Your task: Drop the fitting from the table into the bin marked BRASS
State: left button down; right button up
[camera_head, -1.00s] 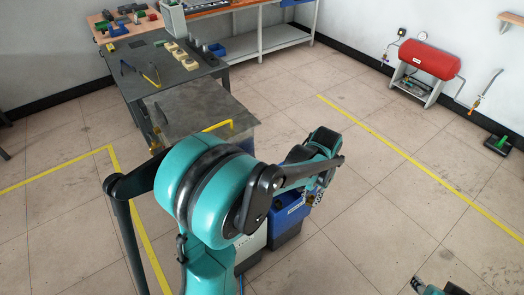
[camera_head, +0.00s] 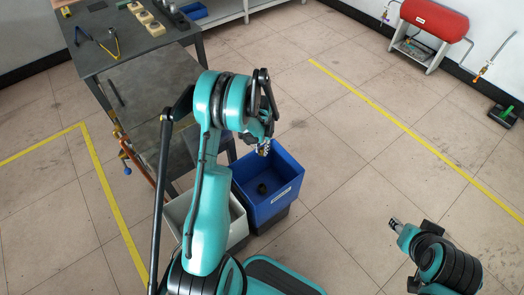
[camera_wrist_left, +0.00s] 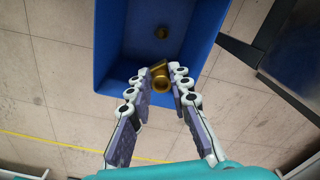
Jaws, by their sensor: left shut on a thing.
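The brass-coloured fitting (camera_wrist_left: 160,77) is between the fingertips of my left gripper (camera_wrist_left: 161,84), which is shut on it. A pale label (camera_head: 281,196) is on the bin, too small to read. My right gripper (camera_head: 396,225) is at the lower right, away from the bins.
A pale grey bin (camera_head: 237,222) stands left of the blue bin, partly hidden by my left arm. A dark table (camera_head: 150,85) with tools and blocks is behind. A red tank (camera_head: 434,18) stands by the far wall. The floor right of the blue bin is clear.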

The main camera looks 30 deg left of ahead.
aim_at(262, 155)
pick_arm(q)
jog(key=shift+f+b, duration=1.7)
jog(key=shift+f, duration=1.35)
jog(key=c, duration=1.3)
grip_release()
jog(key=shift+r, duration=0.1)
notch_tip(262, 155, up, 12)
jog(key=shift+f, duration=0.1)
